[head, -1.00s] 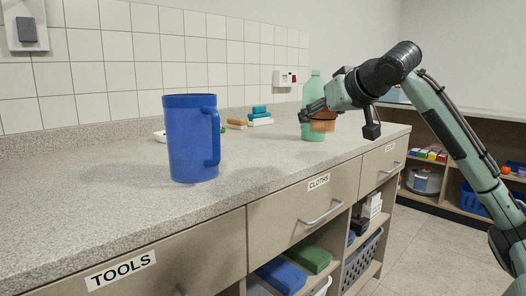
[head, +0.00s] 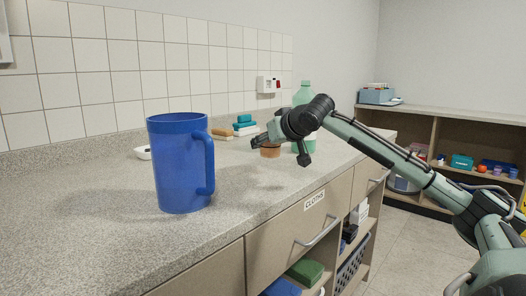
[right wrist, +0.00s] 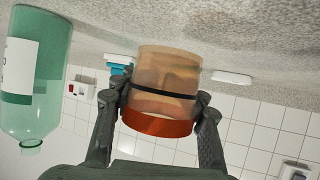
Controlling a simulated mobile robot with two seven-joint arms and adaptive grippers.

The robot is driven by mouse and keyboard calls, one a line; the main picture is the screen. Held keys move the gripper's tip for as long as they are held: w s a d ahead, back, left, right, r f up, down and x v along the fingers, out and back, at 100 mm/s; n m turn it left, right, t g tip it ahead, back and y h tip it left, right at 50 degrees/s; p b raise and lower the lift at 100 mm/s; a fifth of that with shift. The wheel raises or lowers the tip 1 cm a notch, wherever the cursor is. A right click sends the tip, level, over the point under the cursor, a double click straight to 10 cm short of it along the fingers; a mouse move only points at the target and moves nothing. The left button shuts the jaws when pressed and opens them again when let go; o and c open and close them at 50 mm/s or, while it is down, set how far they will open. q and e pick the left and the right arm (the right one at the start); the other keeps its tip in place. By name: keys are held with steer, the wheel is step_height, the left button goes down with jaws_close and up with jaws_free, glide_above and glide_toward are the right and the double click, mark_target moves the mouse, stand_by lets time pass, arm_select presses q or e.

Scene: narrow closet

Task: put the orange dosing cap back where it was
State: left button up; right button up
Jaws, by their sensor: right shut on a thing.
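The orange dosing cap (head: 270,152) is a translucent cup with a darker orange rim. My right gripper (head: 259,143) is shut on it, low over the counter; I cannot tell whether the cap touches the surface. In the right wrist view the cap (right wrist: 165,75) sits between both fingers (right wrist: 163,101), its orange rim towards my palm. A green bottle (head: 304,92) stands upright just right of the cap, partly hidden by my right arm. The bottle, with a white label, also shows in the right wrist view (right wrist: 32,85), apart from the cap. My left gripper is out of view.
A large blue mug (head: 179,165) stands nearer on the counter (head: 95,225). Teal and white blocks (head: 245,126), a tan block (head: 222,133) and a white dish (head: 143,153) lie towards the tiled wall. Counter between mug and cap is clear.

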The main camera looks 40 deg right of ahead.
mark_target(263, 168)
steer(key=shift+w+f, duration=0.15)
steer(key=shift+w, duration=0.15)
step_height(263, 168, down, 4)
steer(key=shift+r+b, duration=0.15)
steer(key=shift+b, duration=0.3)
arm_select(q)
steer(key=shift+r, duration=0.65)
arm_select(e)
steer(key=shift+f, duration=0.2)
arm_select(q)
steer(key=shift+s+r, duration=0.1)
arm_select(e)
steer(key=shift+f, duration=0.2)
steer(key=o, duration=1.3)
steer(key=shift+r, duration=0.1)
